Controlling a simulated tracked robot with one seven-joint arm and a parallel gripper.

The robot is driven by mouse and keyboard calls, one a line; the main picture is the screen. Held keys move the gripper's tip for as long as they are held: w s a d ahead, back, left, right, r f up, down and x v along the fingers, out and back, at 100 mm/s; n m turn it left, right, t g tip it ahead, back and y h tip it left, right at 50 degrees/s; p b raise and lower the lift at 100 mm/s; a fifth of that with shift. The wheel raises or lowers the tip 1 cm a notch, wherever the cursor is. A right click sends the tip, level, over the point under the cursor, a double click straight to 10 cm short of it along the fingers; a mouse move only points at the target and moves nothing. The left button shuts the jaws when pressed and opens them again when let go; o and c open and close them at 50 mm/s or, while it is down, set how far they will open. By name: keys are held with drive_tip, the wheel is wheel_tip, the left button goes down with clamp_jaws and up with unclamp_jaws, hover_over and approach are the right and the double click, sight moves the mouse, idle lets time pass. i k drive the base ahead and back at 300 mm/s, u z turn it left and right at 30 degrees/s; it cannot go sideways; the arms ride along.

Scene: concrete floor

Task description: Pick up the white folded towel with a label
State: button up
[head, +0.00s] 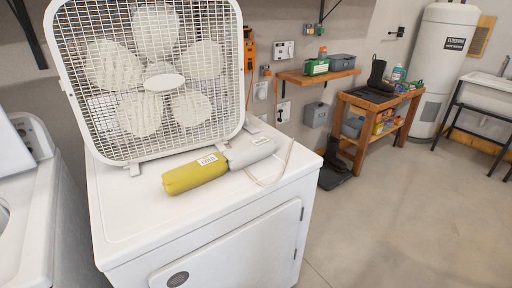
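A rolled cloth-like bundle lies on the white appliance top (130,215), in front of the fan. Its left part is a yellow roll (194,175). Its right part is a pale grey-white roll (251,152), perhaps the white towel; I cannot tell whether the two are joined. A small white label (208,160) with dark print sits on the yellow part, near where they meet. A thin pale cord (287,160) loops beside the right end. My gripper is not in view.
A white box fan (160,80) stands upright right behind the bundle. Another white appliance (25,220) is at the left. A wooden bench (360,103) with boots and bottles and a water heater (445,70) stand farther back. The concrete floor (420,210) at right is clear.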

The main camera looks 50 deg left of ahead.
sight(245, 155)
drive_tip(key=u, duration=0.35)
drive_tip(key=i, duration=0.95)
drive_tip(key=u, duration=1.15)
drive_tip(key=i, duration=0.85)
drive_tip(key=u, duration=0.3)
drive_tip(key=k, duration=0.75)
drive_tip(key=u, duration=0.2)
drive_tip(key=i, duration=0.75)
drive_tip(key=z, duration=0.05)
